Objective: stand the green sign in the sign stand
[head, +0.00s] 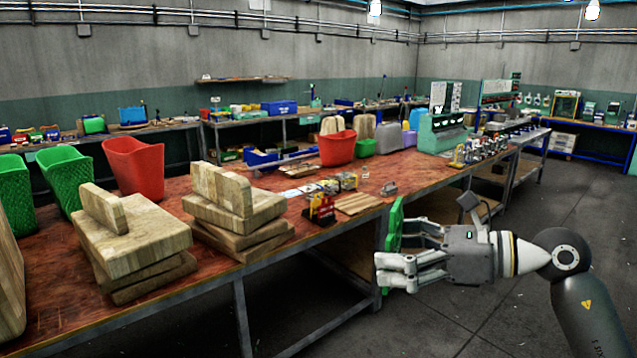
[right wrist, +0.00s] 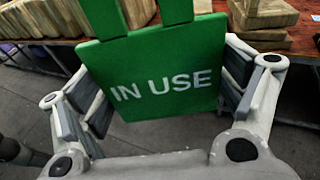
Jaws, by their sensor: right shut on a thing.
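The green sign (head: 393,232) is in my right gripper (head: 400,256), beside the front edge of the workbench. In the head view it shows nearly edge-on. In the right wrist view the sign (right wrist: 160,75) faces the camera with white "IN USE" lettering, and the fingers are on its two sides. Two green strips run from its top out of that picture. A small grey piece (head: 389,188) on the bench, just beyond the sign, may be the sign stand; it is too small to be sure. My left gripper is not in view.
Wooden block stacks (head: 235,215) stand on the red-brown workbench (head: 310,248), left of my gripper. A red and black device (head: 321,208) and a wooden board (head: 358,204) lie nearer. A red bin (head: 338,148) stands further back. The floor (head: 480,310) below the gripper is clear.

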